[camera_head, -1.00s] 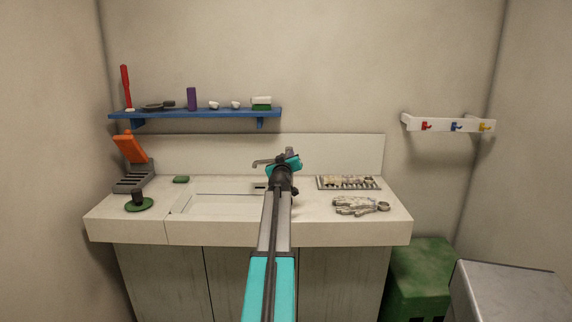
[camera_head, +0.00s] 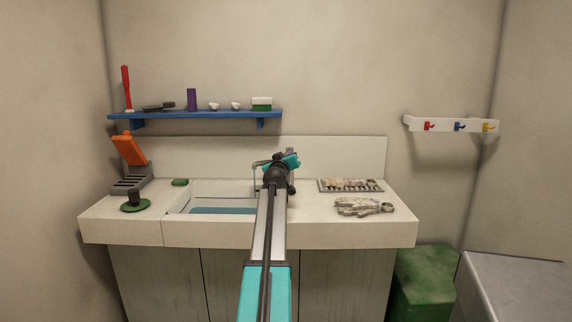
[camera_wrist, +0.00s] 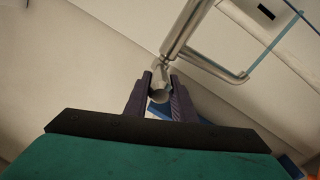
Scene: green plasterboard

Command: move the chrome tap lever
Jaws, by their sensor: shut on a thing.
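The chrome tap (camera_head: 261,163) stands behind the sink, its spout pointing left. My gripper (camera_wrist: 160,88) is shut on the chrome tap lever (camera_wrist: 161,72), which sits between the two dark fingers in the wrist view. In the head view my wrist and arm hide the lever and the tap's base. The spout (camera_wrist: 215,67) runs to the right in the wrist view, with a thin bluish stream of water (camera_wrist: 275,41) at its end. The sink (camera_head: 215,190) has blue water (camera_head: 222,211) in its bottom.
A drain rack (camera_head: 350,185) and grey gloves (camera_head: 357,207) lie right of the sink. A blue shelf (camera_head: 200,115) hangs above. The counter's front edge is clear.

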